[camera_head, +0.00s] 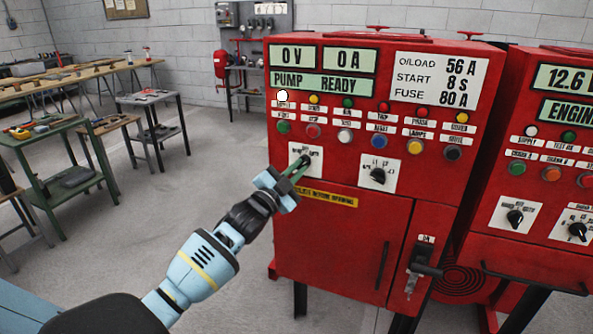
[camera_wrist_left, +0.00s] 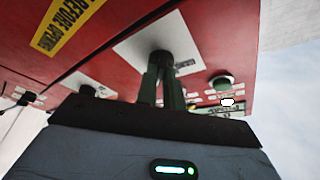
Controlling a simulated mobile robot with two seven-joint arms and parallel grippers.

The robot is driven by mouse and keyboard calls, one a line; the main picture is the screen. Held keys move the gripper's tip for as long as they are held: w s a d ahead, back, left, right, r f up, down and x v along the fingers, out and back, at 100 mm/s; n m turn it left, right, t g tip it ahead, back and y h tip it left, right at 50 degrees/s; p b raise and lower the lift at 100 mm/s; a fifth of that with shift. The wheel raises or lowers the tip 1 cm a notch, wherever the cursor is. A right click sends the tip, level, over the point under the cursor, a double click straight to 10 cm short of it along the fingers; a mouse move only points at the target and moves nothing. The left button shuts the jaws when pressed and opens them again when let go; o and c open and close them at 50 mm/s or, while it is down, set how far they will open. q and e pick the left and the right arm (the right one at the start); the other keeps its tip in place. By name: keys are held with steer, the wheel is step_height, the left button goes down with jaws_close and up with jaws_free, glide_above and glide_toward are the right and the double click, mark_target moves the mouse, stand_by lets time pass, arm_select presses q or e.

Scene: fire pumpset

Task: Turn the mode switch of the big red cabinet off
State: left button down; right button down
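The big red cabinet (camera_head: 330,224) stands in the middle of the head view. Its front carries two rotary switches on white plates. The left rotary switch (camera_head: 306,159) is partly covered by my left gripper (camera_head: 300,166); its small label is too blurred to read. In the left wrist view, the gripper's two dark green fingers (camera_wrist_left: 163,68) are close together, with their tips at the switch's dark knob (camera_wrist_left: 160,56) on its white plate. The fingers appear closed on the knob, hiding much of it. The right rotary switch (camera_head: 378,174) is free. My right gripper is not in view.
Buttons and lamps sit in rows above the switches. A handle (camera_head: 424,270) sticks out low on the cabinet's right door. A second red cabinet (camera_head: 538,199) stands close on the right. Benches (camera_head: 62,134) stand at the left, with open floor between.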

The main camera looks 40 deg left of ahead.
arm_select(q)
steer(key=shift+n, duration=0.4)
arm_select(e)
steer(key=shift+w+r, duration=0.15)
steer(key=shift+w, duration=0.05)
arm_select(q)
steer(key=n+y, duration=0.1)
steer(key=n, duration=0.2)
steer(key=n+t+y, duration=0.1)
steer(key=n+y, duration=0.1)
steer(key=shift+d+f+n, duration=0.1)
steer(key=shift+d+n, duration=0.1)
steer(key=shift+n, duration=0.2)
steer(key=shift+w+d+n+y+p, duration=0.1)
steer(key=shift+n+y+p, duration=0.25)
steer(key=shift+n+y, duration=0.75)
steer(key=shift+n+y+p, duration=0.3)
steer(key=shift+n+y, duration=0.2)
steer(key=shift+n, duration=1.2)
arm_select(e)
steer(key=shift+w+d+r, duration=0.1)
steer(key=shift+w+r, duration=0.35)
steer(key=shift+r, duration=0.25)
arm_select(q)
steer(key=shift+f+n, duration=0.1)
steer(key=shift+n, duration=0.2)
steer(key=c, duration=1.5)
jaws_free()
